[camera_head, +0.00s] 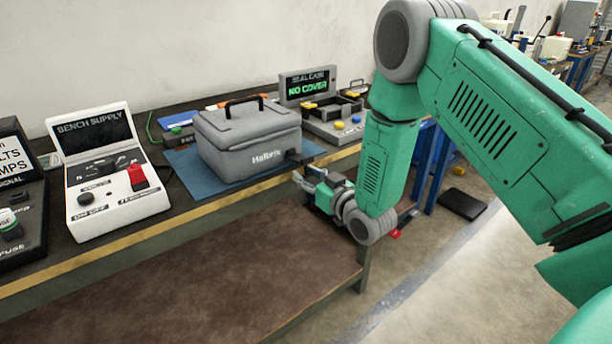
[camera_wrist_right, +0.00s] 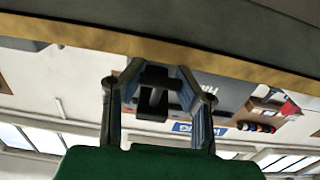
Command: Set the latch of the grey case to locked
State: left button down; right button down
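The grey case (camera_head: 240,143) stands closed on a blue mat on the bench, with a black handle on its lid. A small black part, seemingly the latch (camera_head: 298,157), sticks out at its right front edge; I cannot read its setting. My right gripper (camera_head: 303,180) is just below and in front of that part. In the right wrist view, the fingers of the right gripper (camera_wrist_right: 157,76) are apart, with a black piece (camera_wrist_right: 154,92) showing between them. I cannot tell whether they touch it. My left gripper is not in view.
A white bench supply (camera_head: 112,185) with a red switch stands left of the case. A seal-case unit (camera_head: 335,118) reading "NO COVER" stands behind right. The bench's yellow front edge (camera_head: 120,240) runs close below the case. A brown lower surface (camera_head: 200,280) is clear.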

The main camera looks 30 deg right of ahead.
aim_at(308, 159)
jog(key=shift+r, duration=0.1)
jog(key=r+g+p, duration=0.1)
jog(key=g+p, duration=0.1)
jog(key=p, duration=0.2)
jog(key=r+g+p, duration=0.2)
jog(key=p, duration=0.3)
jog(key=s+r+g+p, duration=0.1)
jog(key=p, duration=0.3)
jog(key=shift+r+g+p, duration=0.3)
jog(key=shift+r+g, duration=0.1)
jog(key=r+g+p, duration=0.1)
jog(key=g+p, duration=0.1)
jog(key=p, duration=0.2)
jog(key=w+r+g+p, duration=0.1)
jog(key=r+g+p, duration=0.1)
jog(key=g+p, duration=0.1)
jog(key=shift+w+h+p, duration=0.1)
jog(key=shift+h+p, duration=0.2)
jog(key=shift+p, duration=0.2)
jog(key=g, duration=0.1)
jog(key=w+r+g+p, duration=0.1)
jog(key=shift+g, duration=0.4)
jog(key=shift+w+a+r+g+p, duration=0.1)
jog(key=shift+w+r+g+p, duration=0.1)
jog(key=shift+g, duration=0.4)
jog(key=shift+w+r+g+p, duration=0.15)
jog(key=shift+g+p, duration=0.05)
jog(key=shift+g, duration=0.4)
jog(key=c, duration=1.1)
grip_release()
